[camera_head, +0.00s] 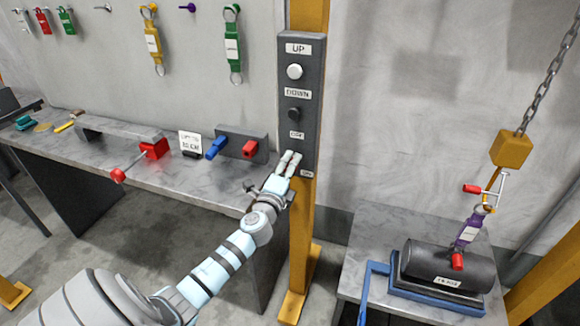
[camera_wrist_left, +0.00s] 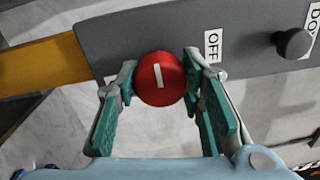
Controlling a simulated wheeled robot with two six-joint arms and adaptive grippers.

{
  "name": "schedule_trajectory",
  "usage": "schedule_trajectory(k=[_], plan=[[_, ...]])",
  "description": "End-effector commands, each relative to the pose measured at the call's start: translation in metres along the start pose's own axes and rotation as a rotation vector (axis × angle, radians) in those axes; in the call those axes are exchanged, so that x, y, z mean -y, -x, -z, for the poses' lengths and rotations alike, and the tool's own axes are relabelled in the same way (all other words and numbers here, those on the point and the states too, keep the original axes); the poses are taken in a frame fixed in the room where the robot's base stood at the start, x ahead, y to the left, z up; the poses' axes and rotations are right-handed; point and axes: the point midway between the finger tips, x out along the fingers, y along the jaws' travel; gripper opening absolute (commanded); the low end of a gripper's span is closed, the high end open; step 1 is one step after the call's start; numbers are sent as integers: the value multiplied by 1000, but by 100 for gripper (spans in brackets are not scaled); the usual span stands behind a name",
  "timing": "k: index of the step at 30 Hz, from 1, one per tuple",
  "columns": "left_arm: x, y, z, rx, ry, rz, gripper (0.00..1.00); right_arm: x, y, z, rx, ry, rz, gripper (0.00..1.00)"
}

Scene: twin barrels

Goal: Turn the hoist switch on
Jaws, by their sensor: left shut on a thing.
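The hoist control panel (camera_head: 300,110) is a tall dark grey box on a yellow post, with a white UP button (camera_head: 294,71) and a black DOWN button (camera_head: 293,115). My left gripper (camera_head: 290,160) is at the panel's lower end, between the OFF label (camera_head: 296,134) and the ON label (camera_head: 306,174). In the left wrist view its fingers are shut on the round red switch (camera_wrist_left: 160,79), one on each side. The switch's white mark runs roughly crosswise to the panel's length. In the head view the gripper hides the switch. My right gripper is out of view.
A workbench (camera_head: 190,180) on the left carries a red-handled tool and a block with blue and red parts. Tags hang on the wall. On the right, a chain hook (camera_head: 512,150) hangs above a dark cylinder (camera_head: 450,262) in a blue cradle.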

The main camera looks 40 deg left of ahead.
Motion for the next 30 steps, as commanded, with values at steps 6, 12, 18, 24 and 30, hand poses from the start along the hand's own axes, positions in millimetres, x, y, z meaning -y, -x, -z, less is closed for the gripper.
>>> schedule_trajectory(k=[6, 12, 18, 24, 30], plan=[[1, 0, 0, -1, -7, 3, 8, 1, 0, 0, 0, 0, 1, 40], [1, 0, 0, -1, -6, 3, 40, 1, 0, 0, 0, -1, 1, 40], [0, 0, -1, 1, -5, 1, 56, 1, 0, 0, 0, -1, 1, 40], [0, 1, -1, 1, -5, 0, 56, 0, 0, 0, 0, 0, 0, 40], [-1, 32, 0, -1, -6, -1, 56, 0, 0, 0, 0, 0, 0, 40]])
